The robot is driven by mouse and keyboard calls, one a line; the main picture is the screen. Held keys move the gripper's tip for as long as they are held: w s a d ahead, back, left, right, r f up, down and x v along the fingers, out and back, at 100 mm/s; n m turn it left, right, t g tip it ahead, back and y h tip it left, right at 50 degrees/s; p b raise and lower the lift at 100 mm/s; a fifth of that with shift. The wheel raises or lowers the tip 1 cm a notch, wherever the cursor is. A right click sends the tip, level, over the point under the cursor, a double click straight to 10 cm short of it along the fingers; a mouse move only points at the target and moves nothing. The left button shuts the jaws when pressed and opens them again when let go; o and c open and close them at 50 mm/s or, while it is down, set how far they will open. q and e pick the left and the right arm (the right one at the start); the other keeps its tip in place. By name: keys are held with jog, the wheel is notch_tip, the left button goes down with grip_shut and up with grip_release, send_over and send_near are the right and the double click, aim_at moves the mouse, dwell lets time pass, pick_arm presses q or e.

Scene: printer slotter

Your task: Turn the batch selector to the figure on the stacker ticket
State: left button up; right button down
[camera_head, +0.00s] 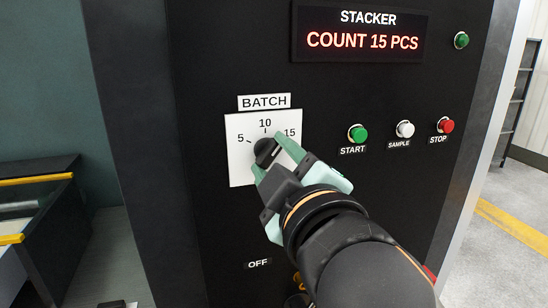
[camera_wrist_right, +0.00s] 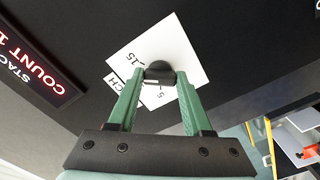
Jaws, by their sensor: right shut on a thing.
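The batch selector is a black knob (camera_head: 265,149) on a white plate (camera_head: 238,169) marked 5, 10 and 15, under the label BATCH (camera_head: 264,102). My right gripper (camera_head: 269,156) is shut on the knob, one green finger on each side. In the right wrist view the knob (camera_wrist_right: 160,68) sits between the fingertips (camera_wrist_right: 160,75) against the plate (camera_wrist_right: 190,62). Where the knob points is not clear, as the fingers cover part of it. The stacker display (camera_head: 362,31) reads COUNT 15 PCS in red. My left gripper is not in view.
To the right of the plate are a green START button (camera_head: 358,134), a white SAMPLE button (camera_head: 405,129) and a red STOP button (camera_head: 447,125). A green lamp or button (camera_head: 461,40) is at upper right. An OFF label (camera_head: 258,264) is below the plate.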

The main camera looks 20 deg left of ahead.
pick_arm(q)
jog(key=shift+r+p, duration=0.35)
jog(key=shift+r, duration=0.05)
pick_arm(e)
jog(key=shift+m, duration=2.2)
jog(key=shift+c, duration=1.6)
grip_release()
jog(key=shift+s, duration=0.1)
pick_arm(q)
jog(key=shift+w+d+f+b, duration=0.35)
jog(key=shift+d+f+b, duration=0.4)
jog(key=shift+b, duration=0.7)
pick_arm(e)
jog(key=v, duration=1.2)
jog(key=shift+d, duration=0.15)
